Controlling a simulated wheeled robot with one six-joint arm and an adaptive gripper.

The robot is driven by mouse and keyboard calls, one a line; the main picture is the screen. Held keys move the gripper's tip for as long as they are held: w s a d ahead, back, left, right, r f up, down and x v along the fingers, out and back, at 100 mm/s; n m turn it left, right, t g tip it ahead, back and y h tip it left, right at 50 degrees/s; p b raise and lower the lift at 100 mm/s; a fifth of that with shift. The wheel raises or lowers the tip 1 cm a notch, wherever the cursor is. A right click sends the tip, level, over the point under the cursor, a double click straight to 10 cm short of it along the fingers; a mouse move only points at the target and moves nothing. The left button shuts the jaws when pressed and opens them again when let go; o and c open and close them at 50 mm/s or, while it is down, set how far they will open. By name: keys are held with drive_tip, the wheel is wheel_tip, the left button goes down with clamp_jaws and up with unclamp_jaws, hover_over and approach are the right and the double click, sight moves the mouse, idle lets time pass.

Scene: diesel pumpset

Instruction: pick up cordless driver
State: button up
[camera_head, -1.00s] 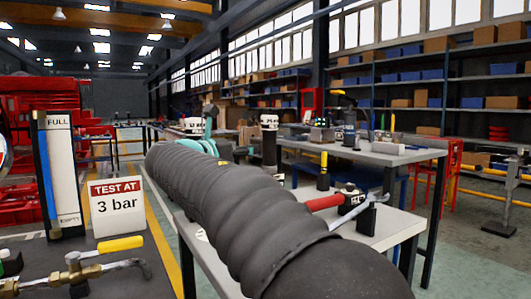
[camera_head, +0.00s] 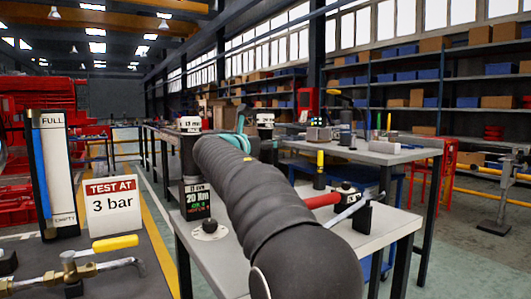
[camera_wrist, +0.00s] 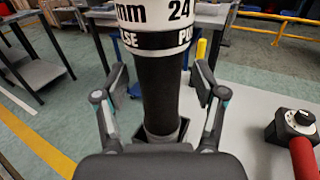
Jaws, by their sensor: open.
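A tall black tool that looks like the cordless driver (camera_wrist: 160,95) stands upright in a square black holder (camera_wrist: 181,133) in the wrist view. Its white band reads "mm" and "24", with a dark band of partly hidden lettering below. My gripper (camera_wrist: 160,88) is open, with one finger on each side of the black body; I cannot tell whether they touch it. In the head view a white-topped tool (camera_head: 265,121) stands just beyond my arm, its lower part hidden. My gripper there is mostly hidden behind my arm, with teal parts showing.
Another white-topped black tool (camera_head: 190,124) marked "20 Nm" stands left of my arm. A red-handled tool (camera_head: 323,201) lies on the bench (camera_head: 388,222) to the right. A yellow-topped item (camera_head: 320,170) stands behind it. A "3 bar" sign (camera_head: 113,206) is at left.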

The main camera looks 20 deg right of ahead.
drive_tip(key=shift+w+d, duration=0.1)
clamp_jaws()
drive_tip(key=shift+r, duration=0.2)
wheel_tip(320, 180, up, 18)
drive_tip(key=p, duration=0.8)
drive_tip(key=shift+f, duration=0.15)
drive_tip(key=c, duration=0.6)
unclamp_jaws()
clamp_jaws()
